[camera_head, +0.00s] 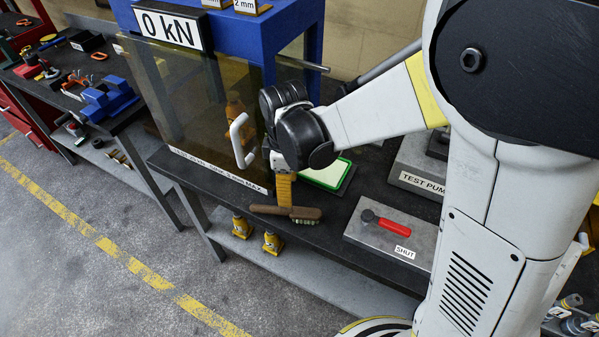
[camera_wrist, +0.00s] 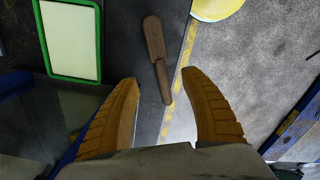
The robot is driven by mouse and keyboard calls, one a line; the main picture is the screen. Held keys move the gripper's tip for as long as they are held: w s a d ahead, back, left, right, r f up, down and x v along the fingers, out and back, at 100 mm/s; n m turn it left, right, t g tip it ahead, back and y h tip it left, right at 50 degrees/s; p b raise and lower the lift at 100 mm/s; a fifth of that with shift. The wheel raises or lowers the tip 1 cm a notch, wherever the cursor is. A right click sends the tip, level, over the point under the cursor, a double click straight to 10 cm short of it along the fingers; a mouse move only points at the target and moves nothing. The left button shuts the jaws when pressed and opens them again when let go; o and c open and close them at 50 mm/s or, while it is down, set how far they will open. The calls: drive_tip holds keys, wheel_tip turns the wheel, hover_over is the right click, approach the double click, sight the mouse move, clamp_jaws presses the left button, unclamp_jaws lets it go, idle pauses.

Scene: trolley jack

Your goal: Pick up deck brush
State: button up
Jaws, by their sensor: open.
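The deck brush (camera_head: 305,214) is brown, with pale bristles under its right end. It lies on the dark bench top along the front edge, its handle to the left. In the wrist view the brush (camera_wrist: 155,38) runs lengthwise, its narrow end reaching down into the gap between my fingers. My gripper (camera_head: 284,203) points down over the middle of the brush, its yellow fingers hiding a little of it. In the wrist view my gripper (camera_wrist: 161,80) is open with nothing held. I cannot tell exactly how high the fingertips are above the brush.
A green-framed white panel (camera_head: 326,174) lies behind the brush. A tinted guard (camera_head: 195,110) with a white handle (camera_head: 242,140) stands close left of my gripper. A grey plate with a red handle (camera_head: 397,228) is to the right. Yellow bottle jacks (camera_head: 272,242) stand on the lower shelf.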

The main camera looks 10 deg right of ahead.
sight(291, 210)
wheel_tip(291, 210, down, 6)
drive_tip(key=shift+r+b, duration=0.1)
drive_tip(key=shift+b, duration=0.7)
drive_tip(key=f, duration=0.1)
drive_tip(key=f+b, duration=0.1)
drive_tip(key=f, duration=0.3)
drive_tip(key=shift+d+b, duration=0.25)
drive_tip(key=shift+b, duration=0.15)
drive_tip(key=shift+c, duration=0.4)
clamp_jaws()
